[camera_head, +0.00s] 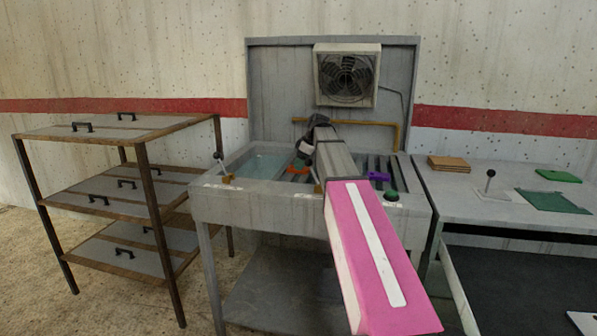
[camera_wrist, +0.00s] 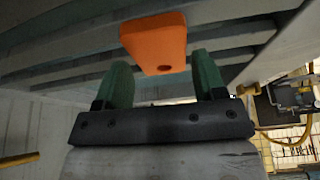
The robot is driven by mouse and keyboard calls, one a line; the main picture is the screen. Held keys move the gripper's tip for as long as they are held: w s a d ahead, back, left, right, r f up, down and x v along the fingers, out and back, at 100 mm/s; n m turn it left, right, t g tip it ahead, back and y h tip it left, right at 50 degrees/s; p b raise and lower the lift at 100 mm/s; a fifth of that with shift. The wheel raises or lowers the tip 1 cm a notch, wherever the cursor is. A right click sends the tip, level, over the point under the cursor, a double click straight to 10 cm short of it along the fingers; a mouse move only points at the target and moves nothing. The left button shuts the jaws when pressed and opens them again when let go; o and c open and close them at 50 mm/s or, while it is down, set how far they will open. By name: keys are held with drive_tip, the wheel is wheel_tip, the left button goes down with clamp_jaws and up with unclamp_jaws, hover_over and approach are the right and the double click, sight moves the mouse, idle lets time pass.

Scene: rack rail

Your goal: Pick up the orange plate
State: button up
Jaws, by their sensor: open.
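The orange plate (camera_wrist: 155,42) shows in the wrist view as a flat, round-cornered piece with a dark hole near its close edge. It lies just beyond and between the tips of my gripper's two green fingers (camera_wrist: 163,70). The fingers are apart with nothing between them, and I see no contact with the plate. In the head view a small orange piece (camera_head: 298,168) shows in the grey bench beside my dark wrist. My arm hides part of the bench there, and the fingers are not clear in that view.
The grey bench (camera_head: 258,206) has a water-filled basin (camera_head: 262,164) at left and dark slots at right. A purple piece (camera_head: 378,176) and a green knob (camera_head: 391,195) are right of my arm. A fan (camera_head: 347,77) hangs behind. A shelf rack (camera_head: 150,190) stands left, a side table (camera_head: 460,195) right.

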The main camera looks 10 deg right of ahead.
drive_tip(key=shift+x, duration=0.85)
drive_tip(key=c, duration=0.7)
drive_tip(key=shift+o, duration=0.2)
drive_tip(key=shift+r, duration=0.15)
